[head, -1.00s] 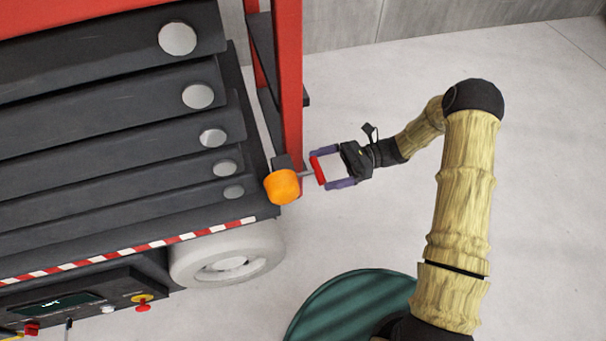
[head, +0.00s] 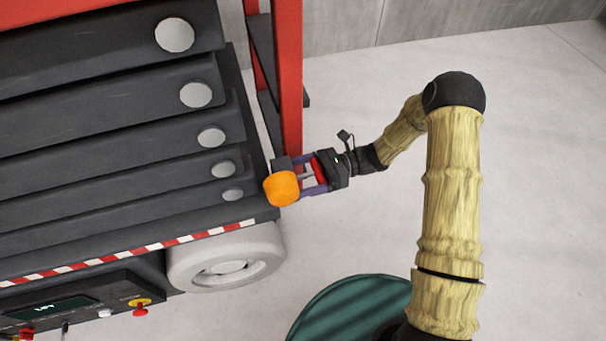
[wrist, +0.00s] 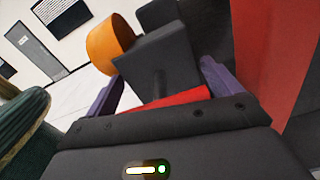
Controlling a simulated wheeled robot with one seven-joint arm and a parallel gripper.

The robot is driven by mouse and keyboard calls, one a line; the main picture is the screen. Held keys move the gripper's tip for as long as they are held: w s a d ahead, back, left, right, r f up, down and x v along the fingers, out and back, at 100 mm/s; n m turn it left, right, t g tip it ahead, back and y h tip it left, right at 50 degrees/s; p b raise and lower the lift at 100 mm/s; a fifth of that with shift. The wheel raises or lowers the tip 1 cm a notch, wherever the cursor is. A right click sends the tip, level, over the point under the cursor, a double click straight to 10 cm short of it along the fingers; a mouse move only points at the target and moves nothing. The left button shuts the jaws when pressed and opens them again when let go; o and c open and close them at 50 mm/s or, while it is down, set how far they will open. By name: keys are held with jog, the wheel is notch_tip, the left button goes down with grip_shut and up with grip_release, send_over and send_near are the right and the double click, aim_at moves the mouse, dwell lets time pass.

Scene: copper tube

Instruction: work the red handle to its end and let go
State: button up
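The red handle (head: 320,167) is a short bar on a thin stem that comes from a dark block beside an orange cylinder (head: 281,189) at the corner of the machine. My gripper (head: 306,174) is open around it, one purple finger on each side. The fingertips reach to the dark block (wrist: 155,62). Whether a finger touches the handle or the block I cannot tell.
The red post (head: 288,80) of the lift stands right behind the handle. A white wheel (head: 228,258) is below the dark platform, near a control panel (head: 75,305) with an emergency button. The pale floor (head: 520,150) to the right is clear.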

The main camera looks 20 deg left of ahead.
aim_at(314, 171)
jog(key=shift+p+v, duration=0.75)
jog(key=shift+v, duration=0.8)
jog(key=shift+w+d, duration=0.15)
jog(key=shift+d, duration=0.15)
jog(key=o, duration=1.1)
jog(key=p+v, duration=0.2)
jog(key=v, duration=1.5)
jog(key=shift+d, duration=0.25)
